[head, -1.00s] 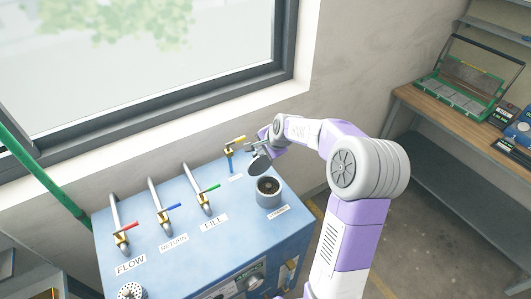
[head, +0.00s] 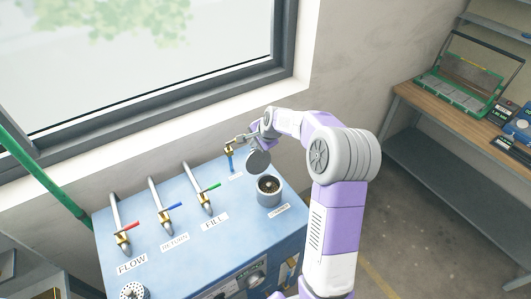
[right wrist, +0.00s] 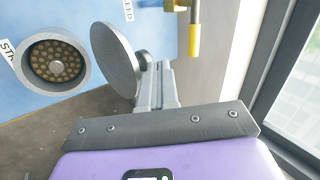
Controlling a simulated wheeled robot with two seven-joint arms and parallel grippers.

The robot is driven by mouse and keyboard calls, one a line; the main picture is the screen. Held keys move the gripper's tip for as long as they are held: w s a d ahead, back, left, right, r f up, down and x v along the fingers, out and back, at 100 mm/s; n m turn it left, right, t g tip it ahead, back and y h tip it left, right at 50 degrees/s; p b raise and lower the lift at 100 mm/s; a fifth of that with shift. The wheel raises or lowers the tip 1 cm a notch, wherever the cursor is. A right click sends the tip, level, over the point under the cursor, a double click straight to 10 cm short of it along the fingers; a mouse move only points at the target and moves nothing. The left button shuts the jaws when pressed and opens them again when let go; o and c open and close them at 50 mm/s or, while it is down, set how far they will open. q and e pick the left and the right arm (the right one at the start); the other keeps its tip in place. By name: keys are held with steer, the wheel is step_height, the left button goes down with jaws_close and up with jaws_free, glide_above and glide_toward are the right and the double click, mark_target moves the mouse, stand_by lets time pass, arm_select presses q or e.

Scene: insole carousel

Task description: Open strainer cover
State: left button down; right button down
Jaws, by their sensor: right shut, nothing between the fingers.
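The strainer (head: 268,192) is a grey cylinder at the right of the blue panel, its perforated inside exposed. It also shows in the right wrist view (right wrist: 56,64). Its round grey cover (head: 258,161) stands tilted up behind the opening, clear of it; the right wrist view shows the cover (right wrist: 116,60) nearly edge-on. My right gripper (head: 243,140) is shut and empty, just behind the cover. Its fingers (right wrist: 156,85) are partly hidden by the cover, so I cannot tell if they touch it. My left gripper is not in view.
A yellow-handled valve (head: 229,153) stands close to my right gripper. Valves with red (head: 123,230), blue (head: 166,212) and green (head: 208,192) handles line the blue panel (head: 190,261) to the left. A window wall (head: 193,144) rises close behind.

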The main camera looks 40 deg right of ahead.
mark_target(262, 156)
steer(key=shift+r, duration=0.1)
steer(key=shift+s+r+p, duration=0.1)
steer(key=shift+r+p, duration=0.2)
steer(key=p+v, duration=0.1)
steer(key=v, duration=0.2)
steer(key=shift+r+p, duration=0.1)
steer(key=shift+p, duration=0.3)
step_height(262, 156, up, 10)
steer(key=shift+s+d, duration=0.4)
